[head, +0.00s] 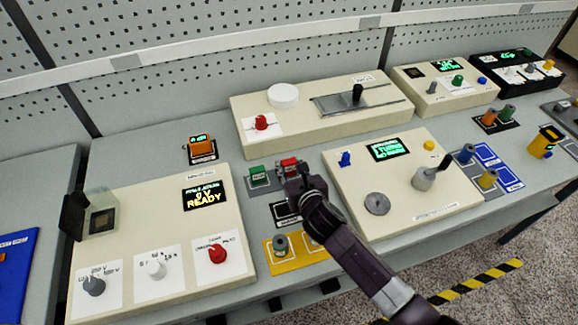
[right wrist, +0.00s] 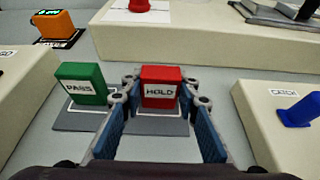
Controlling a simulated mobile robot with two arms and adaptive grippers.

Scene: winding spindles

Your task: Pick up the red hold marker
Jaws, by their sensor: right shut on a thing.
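The red hold marker (head: 289,166) is a small red block with a white HOLD label, and it shows upright in the right wrist view (right wrist: 160,88). It is at its grey pad (right wrist: 160,126); I cannot tell whether its base touches the pad. My right gripper (head: 292,176) reaches it from the front, and its fingertips (right wrist: 160,92) are shut on the marker's two sides. In the head view the gripper partly hides the marker and pad. My left gripper is not in view.
The green PASS marker (right wrist: 82,84) stands on its own pad just left of the red one (head: 258,173). Cream consoles stand left (head: 140,262), right (head: 375,205) and behind (head: 250,105). A yellow tray (head: 300,254) with a spindle lies in front. An orange device (head: 202,149) stands behind left.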

